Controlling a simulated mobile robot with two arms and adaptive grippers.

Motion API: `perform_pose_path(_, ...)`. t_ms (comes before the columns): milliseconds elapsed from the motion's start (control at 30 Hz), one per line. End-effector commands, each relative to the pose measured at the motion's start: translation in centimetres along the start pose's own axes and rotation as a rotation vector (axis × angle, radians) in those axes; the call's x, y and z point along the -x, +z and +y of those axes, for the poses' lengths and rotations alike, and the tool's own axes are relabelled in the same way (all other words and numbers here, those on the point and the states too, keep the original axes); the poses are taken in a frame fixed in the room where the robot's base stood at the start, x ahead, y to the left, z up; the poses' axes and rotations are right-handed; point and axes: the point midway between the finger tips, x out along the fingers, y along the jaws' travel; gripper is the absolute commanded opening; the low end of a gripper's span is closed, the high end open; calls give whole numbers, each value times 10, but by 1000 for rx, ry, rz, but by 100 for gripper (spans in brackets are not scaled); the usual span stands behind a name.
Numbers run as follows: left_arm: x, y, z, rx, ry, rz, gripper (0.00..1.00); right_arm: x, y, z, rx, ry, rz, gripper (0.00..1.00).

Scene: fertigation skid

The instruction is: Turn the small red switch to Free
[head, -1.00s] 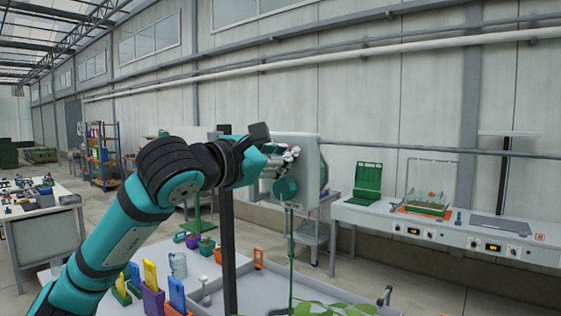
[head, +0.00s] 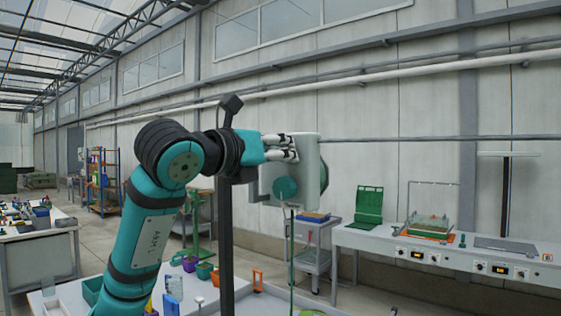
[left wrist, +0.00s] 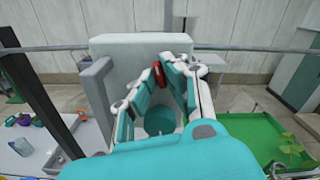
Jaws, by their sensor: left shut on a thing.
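The small red switch (left wrist: 158,74) shows in the left wrist view on the front of a light grey box (left wrist: 122,45). It sits between the fingertips of my left gripper (left wrist: 162,80), which is shut on it. Which position the switch points to cannot be read. In the head view the left gripper (head: 284,148) reaches from the left to the upper part of the box (head: 310,160), and its fingers hide the switch. My right gripper is in neither view.
A round teal part (head: 285,188) sits low on the box, below my fingers; it also shows in the left wrist view (left wrist: 160,119). A dark post (head: 225,240) stands left of the box. A bench (head: 440,258) with equipment stands at the right.

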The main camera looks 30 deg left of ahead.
Motion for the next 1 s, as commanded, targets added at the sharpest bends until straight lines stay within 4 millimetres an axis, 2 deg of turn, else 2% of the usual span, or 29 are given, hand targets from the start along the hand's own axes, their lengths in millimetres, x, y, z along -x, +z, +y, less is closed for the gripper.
perform_pose_path(200,0,-1,0,196,-1,-3,0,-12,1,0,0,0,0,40)
perform_pose_path(500,0,0,0,397,-1,-4,0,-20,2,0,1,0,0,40)
perform_pose_path(1000,0,1,0,507,-2,-4,0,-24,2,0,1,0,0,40)
